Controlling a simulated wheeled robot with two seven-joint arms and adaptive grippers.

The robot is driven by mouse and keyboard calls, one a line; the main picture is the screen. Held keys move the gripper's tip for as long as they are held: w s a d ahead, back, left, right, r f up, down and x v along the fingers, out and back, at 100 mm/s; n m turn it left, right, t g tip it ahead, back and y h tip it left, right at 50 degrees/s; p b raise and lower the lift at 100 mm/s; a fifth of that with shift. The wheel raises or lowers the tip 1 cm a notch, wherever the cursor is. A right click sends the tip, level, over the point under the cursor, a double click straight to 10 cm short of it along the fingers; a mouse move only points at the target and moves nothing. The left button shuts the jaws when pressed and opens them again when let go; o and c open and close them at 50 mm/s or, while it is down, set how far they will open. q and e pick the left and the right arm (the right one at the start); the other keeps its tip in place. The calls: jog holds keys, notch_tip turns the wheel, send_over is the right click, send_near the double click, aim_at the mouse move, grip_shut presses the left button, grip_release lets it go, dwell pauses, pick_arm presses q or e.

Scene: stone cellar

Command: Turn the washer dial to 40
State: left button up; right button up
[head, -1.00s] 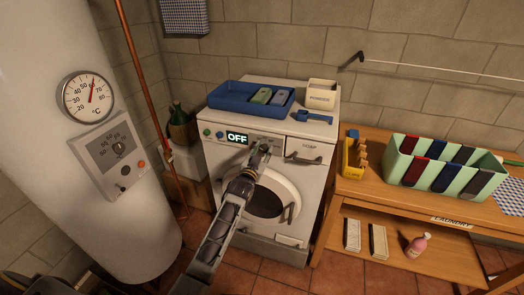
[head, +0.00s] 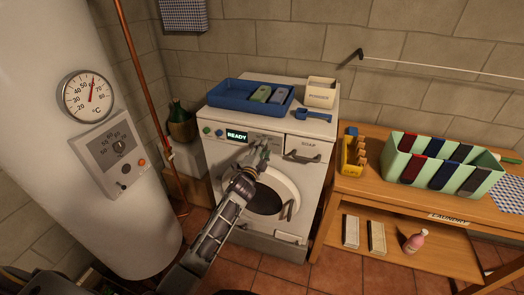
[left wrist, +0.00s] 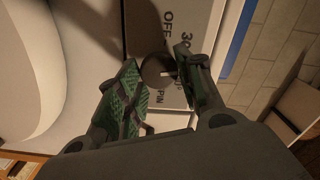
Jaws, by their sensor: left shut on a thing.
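The white washer (head: 225,160) stands against the wall, and its small display (head: 237,135) reads READY. My left gripper (head: 262,152) is at the front panel, right of the display, and hides the dial in the head view. In the left wrist view the round dark dial (left wrist: 157,71) sits between the two green-padded fingers of my left gripper (left wrist: 156,75), which is shut on it. Panel print beside the dial shows OFF, 30 and SPIN; other marks are covered. I cannot tell where the dial points. My right gripper is not in view.
A blue tray (head: 222,97) with boxes, a powder box (head: 320,93) and a blue scoop (head: 314,116) sit on the washer. A wooden table (head: 375,190) stands right, a white boiler (head: 40,160) left. The soap drawer handle (head: 302,157) sticks out near my gripper.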

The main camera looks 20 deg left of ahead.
pick_arm(q)
jog(key=shift+m, duration=1)
jog(key=o, duration=1)
jog(key=shift+s, duration=0.15)
jog(key=s, duration=1.1)
jog(key=shift+s+a, duration=0.2)
jog(key=shift+s, duration=0.15)
jog(key=shift+n, duration=0.3)
